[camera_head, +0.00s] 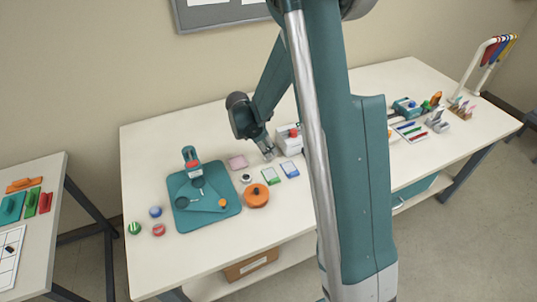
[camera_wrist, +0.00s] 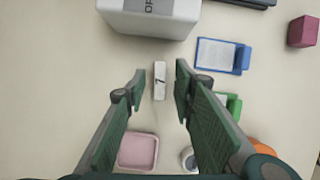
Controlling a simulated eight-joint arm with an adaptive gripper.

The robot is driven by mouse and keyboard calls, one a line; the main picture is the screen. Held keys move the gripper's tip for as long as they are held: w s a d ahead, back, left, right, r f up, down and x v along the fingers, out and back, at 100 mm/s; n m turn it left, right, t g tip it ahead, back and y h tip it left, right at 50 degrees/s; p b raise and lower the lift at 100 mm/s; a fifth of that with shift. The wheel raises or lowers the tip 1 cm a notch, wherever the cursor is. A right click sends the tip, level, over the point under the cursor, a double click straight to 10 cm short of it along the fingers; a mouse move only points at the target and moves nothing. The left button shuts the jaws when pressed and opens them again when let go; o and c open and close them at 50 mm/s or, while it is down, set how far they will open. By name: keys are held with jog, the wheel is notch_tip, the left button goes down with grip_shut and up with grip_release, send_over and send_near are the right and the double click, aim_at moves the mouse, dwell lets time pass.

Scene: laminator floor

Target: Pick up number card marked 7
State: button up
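A small white card (camera_wrist: 159,88) with a dark mark that looks like a 7 lies on the pale table in the wrist view. It sits just below a large white box. My gripper (camera_wrist: 161,73) is open, with one fingertip on each side of the card and a visible gap to each. I cannot tell how far above the table the fingertips are. In the head view my gripper (camera_head: 269,153) points down at the table beside the white box (camera_head: 282,143); the card cannot be made out there.
The white box (camera_wrist: 150,18) stands close above the card. A blue-edged holder (camera_wrist: 219,55) and a green one (camera_wrist: 232,104) lie to the right. A pink tray (camera_wrist: 138,151) and a white round piece (camera_wrist: 188,158) are below. A teal mat (camera_head: 228,205) lies farther left.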

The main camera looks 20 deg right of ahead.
jog(key=shift+x, duration=0.85)
jog(key=shift+c, duration=0.7)
grip_shut()
